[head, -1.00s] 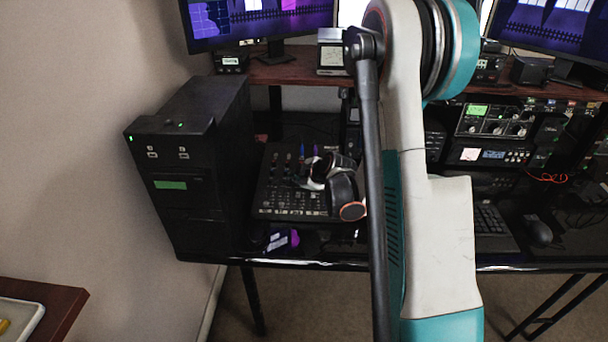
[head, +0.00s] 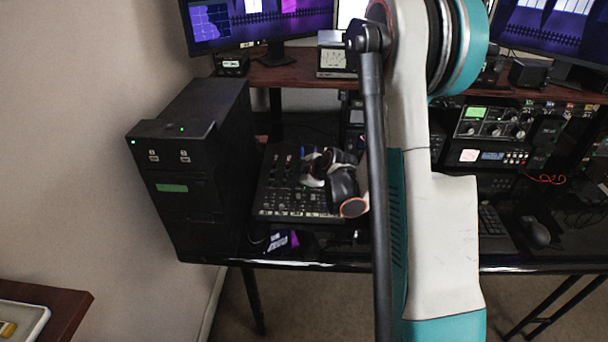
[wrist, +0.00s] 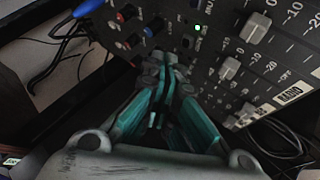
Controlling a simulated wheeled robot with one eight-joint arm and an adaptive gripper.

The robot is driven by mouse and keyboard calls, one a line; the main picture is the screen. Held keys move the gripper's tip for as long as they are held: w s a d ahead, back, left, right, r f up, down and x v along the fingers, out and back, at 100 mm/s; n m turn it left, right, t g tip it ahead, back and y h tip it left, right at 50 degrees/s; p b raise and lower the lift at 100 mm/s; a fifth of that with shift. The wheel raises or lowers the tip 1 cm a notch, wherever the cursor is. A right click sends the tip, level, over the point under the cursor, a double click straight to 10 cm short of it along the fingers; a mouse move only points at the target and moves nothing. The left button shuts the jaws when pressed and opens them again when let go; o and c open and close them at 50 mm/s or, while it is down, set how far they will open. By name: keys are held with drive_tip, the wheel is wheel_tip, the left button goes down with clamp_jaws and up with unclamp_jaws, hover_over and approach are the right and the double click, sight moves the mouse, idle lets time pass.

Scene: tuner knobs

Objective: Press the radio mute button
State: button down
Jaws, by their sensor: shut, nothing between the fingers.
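The mixer panel fills the upper right of the wrist view (wrist: 205,60), with several faders and small buttons. A white "RADIO" label (wrist: 288,94) marks its lower edge beside a pale fader cap (wrist: 240,119). One small button glows green (wrist: 197,28). My gripper (wrist: 167,60) has its teal fingers shut and empty, tips close to the panel, below and left of the lit button. I cannot tell whether the tips touch the panel. No mute button can be made out for the radio strip; the fingers cover part of it. The mixer also shows in the head view (head: 285,205).
Red and blue knobs (wrist: 125,12) stand left of the fingertips. Dark cables (wrist: 280,140) run beyond the panel's lower edge. In the head view, a black computer tower (head: 190,175) stands left of the mixer, and a monitor shelf (head: 300,73) lies behind. My arm hides the desk's middle.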

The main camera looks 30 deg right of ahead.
drive_tip(key=r+p, duration=0.2)
drive_tip(key=r, duration=0.1)
drive_tip(key=r+p, duration=0.1)
drive_tip(key=r, duration=0.1)
drive_tip(key=shift+s+a+r, duration=0.15)
drive_tip(key=shift+s+r, duration=0.05)
drive_tip(key=shift+s, duration=0.05)
idle(0.3)
